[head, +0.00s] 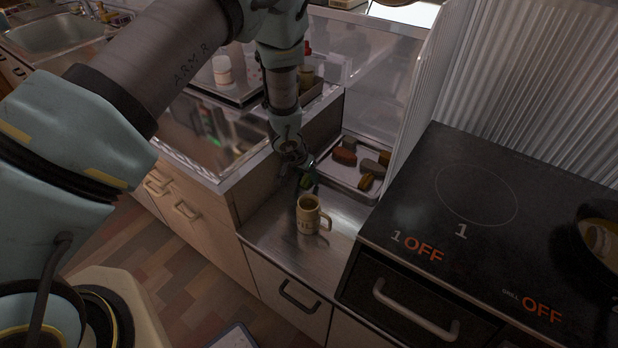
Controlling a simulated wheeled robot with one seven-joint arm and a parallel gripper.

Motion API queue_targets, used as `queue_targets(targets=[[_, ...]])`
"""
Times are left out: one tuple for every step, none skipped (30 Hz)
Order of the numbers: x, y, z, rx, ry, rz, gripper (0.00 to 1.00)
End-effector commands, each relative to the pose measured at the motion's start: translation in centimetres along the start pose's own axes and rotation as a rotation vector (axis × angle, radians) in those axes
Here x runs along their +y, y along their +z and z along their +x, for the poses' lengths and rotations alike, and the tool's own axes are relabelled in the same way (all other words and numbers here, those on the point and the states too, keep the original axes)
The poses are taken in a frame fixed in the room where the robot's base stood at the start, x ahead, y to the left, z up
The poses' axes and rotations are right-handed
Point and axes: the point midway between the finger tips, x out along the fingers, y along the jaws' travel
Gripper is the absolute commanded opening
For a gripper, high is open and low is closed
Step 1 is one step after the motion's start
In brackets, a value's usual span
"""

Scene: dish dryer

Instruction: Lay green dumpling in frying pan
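My gripper (303,174) points down over the steel counter, just behind the yellowish mug and beside the near left edge of the tray. A small dark green thing (307,182), perhaps the green dumpling, shows at its fingertips. It is too small and dark to tell whether the fingers are closed on it or only near it. The frying pan (586,262) is dark and sits on the black stove at the far right, cut off by the picture edge. Something pale and yellowish (601,240) lies inside it.
The yellowish mug (308,215) stands upright on the steel counter (290,246). A metal tray (341,176) holds several brown and grey pieces. The stove (440,205) has a free ring marked 1. A corrugated panel (540,80) rises behind it.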

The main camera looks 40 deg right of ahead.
Motion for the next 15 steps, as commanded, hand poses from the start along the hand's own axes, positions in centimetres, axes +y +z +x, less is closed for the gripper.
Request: queue_targets(targets=[[0.0, 0.0, -0.01, 0.0, 0.0, 0.0, 0.5], [0.0, -0.01, -0.01, 0.0, 0.0, 0.0, 0.46], [0.0, -0.01, -0.02, 0.0, 0.0, 0.0, 0.42], [0.0, -0.01, -0.02, 0.0, 0.0, 0.0, 0.39], [0.0, -0.01, -0.02, 0.0, 0.0, 0.0, 0.35], [0.0, -0.01, -0.02, 0.0, 0.0, 0.0, 0.31], [0.0, -0.01, -0.02, 0.0, 0.0, 0.0, 0.27], [0.0, -0.01, -0.02, 0.0, 0.0, 0.0, 0.24], [0.0, -0.01, -0.03, 0.0, 0.0, 0.0, 0.19], [0.0, -0.01, -0.03, 0.0, 0.0, 0.0, 0.16], [0.0, -0.01, -0.03, 0.0, 0.0, 0.0, 0.13], [0.0, -0.01, -0.03, 0.0, 0.0, 0.0, 0.08], [0.0, -0.01, -0.03, 0.0, 0.0, 0.0, 0.05], [0.0, -0.01, -0.03, 0.0, 0.0, 0.0, 0.01], [0.0, -0.01, -0.03, 0.0, 0.0, 0.0, 0.0]])
